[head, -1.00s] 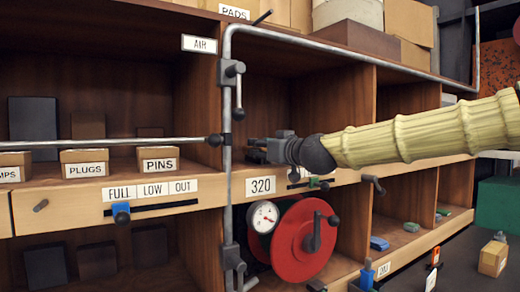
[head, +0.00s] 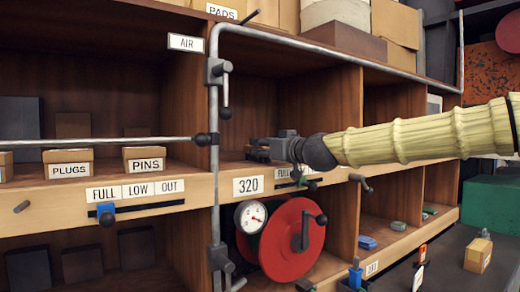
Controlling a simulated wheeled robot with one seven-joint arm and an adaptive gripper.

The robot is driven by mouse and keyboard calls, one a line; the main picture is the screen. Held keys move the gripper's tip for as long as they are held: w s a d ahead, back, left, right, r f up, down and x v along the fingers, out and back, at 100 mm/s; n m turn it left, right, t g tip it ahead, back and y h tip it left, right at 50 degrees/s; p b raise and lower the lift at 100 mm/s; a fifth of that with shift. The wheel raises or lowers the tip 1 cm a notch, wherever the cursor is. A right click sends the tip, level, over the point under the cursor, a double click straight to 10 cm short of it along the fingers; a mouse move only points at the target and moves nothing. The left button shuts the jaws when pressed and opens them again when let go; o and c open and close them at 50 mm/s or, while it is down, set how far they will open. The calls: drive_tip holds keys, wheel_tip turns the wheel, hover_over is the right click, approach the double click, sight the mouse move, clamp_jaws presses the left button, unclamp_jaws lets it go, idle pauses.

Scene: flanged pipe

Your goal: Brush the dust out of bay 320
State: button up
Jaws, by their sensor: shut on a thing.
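Bay 320 is the open wooden compartment (head: 320,105) above the label "320" (head: 248,186). My arm, in a pale yellow ribbed sleeve, reaches in from the right. My gripper (head: 262,151) is inside the bay, low over its floor near the front edge and just right of the grey pipe. It is shut on a small dark thing, mostly hidden by the fingers, so I cannot tell its shape or whether it touches the floor. No dust can be made out at this size.
A grey pipe (head: 214,120) with valve handles runs up the bay's left front and along the top. A red reel (head: 292,240) and a gauge (head: 251,217) sit below. A clamp handle (head: 361,183) juts out at the right. A rod (head: 110,142) crosses the left bay.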

drive_tip(key=shift+w+d+f, duration=0.1)
drive_tip(key=shift+w+d, duration=0.6)
drive_tip(key=shift+d, duration=0.25)
drive_tip(key=shift+s+a, duration=0.1)
drive_tip(key=shift+s+a+b, duration=0.3)
drive_tip(key=shift+s+a, duration=0.35)
drive_tip(key=shift+a, duration=0.25)
drive_tip(key=shift+s+a, duration=0.65)
drive_tip(key=shift+a, duration=0.3)
drive_tip(key=shift+s+a+b, duration=0.3)
drive_tip(key=shift+s+a, duration=0.4)
drive_tip(key=shift+a, duration=0.25)
